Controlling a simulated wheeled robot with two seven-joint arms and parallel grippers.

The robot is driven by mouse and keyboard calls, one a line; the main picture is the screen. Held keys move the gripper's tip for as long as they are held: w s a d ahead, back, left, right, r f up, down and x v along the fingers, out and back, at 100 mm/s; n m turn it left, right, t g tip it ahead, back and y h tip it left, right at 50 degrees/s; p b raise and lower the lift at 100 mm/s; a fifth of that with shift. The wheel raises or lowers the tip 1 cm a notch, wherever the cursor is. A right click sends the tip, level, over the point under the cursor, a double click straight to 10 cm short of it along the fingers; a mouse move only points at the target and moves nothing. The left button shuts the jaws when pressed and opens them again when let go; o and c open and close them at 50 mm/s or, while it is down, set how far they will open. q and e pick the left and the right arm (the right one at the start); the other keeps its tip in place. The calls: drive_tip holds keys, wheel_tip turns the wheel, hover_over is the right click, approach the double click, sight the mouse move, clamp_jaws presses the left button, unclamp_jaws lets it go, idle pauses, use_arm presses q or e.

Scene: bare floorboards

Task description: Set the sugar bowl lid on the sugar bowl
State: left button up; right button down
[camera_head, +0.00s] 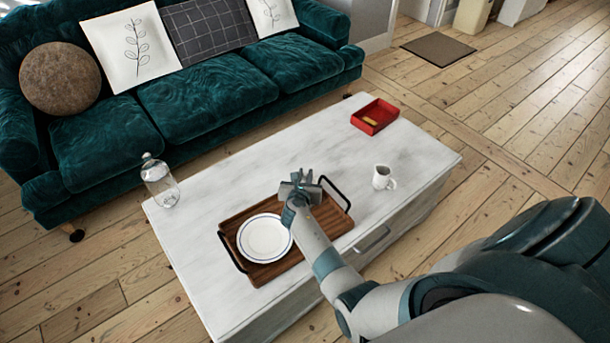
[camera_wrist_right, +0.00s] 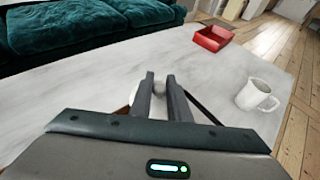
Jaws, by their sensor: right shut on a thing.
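My right gripper (camera_head: 300,180) is over the right half of the wooden tray on the white table. In the right wrist view, its fingers (camera_wrist_right: 162,88) are shut on a small pale rounded thing (camera_wrist_right: 159,86), which looks like the sugar bowl lid. Most of it is hidden by the fingers. I cannot make out the sugar bowl; the gripper and arm cover that part of the tray. I cannot tell whether the lid touches anything below. My left gripper is not in view.
The tray (camera_head: 284,262) has dark handles and carries a blue-rimmed white plate (camera_head: 265,238). A red box (camera_head: 364,126) and a glass bottle (camera_head: 158,180) stand farther off. The table (camera_head: 230,160) is clear behind the tray.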

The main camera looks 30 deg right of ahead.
sight(305, 181)
drive_tip(key=shift+f+b, duration=0.5)
drive_tip(key=shift+f, duration=0.05)
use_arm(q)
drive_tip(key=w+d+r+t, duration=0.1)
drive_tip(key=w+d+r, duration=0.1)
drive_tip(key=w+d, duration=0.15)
use_arm(e)
drive_tip(key=shift+f, duration=0.25)
drive_tip(key=shift+f+b, duration=0.85)
drive_tip(key=shift+b, duration=0.3)
drive_tip(key=shift+f+b, duration=0.5)
drive_tip(key=shift+f, duration=0.05)
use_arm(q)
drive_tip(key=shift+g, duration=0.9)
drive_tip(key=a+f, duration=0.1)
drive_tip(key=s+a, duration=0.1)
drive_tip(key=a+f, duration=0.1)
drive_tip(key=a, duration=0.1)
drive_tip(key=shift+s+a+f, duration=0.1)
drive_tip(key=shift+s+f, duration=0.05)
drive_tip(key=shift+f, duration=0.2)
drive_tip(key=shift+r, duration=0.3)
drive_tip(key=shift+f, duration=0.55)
use_arm(e)
drive_tip(key=shift+f, duration=0.6)
drive_tip(key=c, duration=1.9)
unclamp_jaws()
drive_tip(key=shift+c, duration=0.2)
